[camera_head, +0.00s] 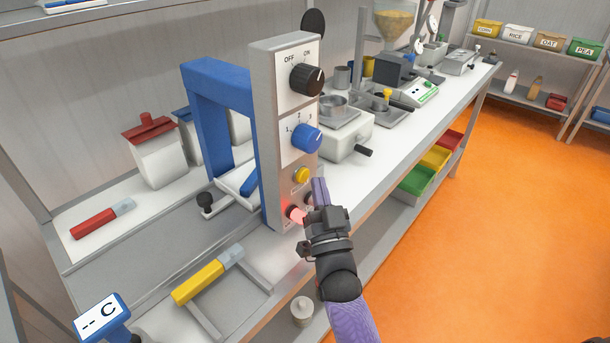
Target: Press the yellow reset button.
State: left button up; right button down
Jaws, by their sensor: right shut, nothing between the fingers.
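The yellow reset button (301,175) is on the front of an upright grey control panel (267,130), below a blue numbered knob (307,138) and a black OFF/ON knob (306,79). My right gripper (320,187) is shut and empty. Its fingertips point up, just right of and slightly below the button in the picture. I cannot tell whether they touch the panel; the button itself shows clear of them. A red glowing light (295,212) is lower on the panel, partly behind the gripper. My left gripper is not in view.
A blue frame (205,110) stands behind the panel. Red-handled (92,222) and yellow-handled (201,282) tools lie on the bench to the left. A white machine with a black crank (346,136) stands behind on the right. Orange floor (480,230) is open to the right.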

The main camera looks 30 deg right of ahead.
jog(key=shift+w+a, duration=0.1)
jog(key=shift+w, duration=0.05)
jog(key=shift+w+a, duration=0.1)
jog(key=shift+w, duration=0.15)
jog(key=shift+w+a+b, duration=0.15)
jog(key=shift+w+b, duration=0.25)
jog(key=shift+w, duration=0.05)
dwell(0.7)
jog(key=shift+s, duration=0.1)
jog(key=shift+s+d+p, duration=0.3)
jog(key=shift+s+p, duration=0.25)
jog(key=shift+s, duration=0.15)
jog(key=s, duration=0.1)
jog(key=s+d+p, duration=0.1)
jog(key=s, duration=0.1)
jog(key=s+d+p, duration=0.1)
jog(key=shift+s, duration=0.35)
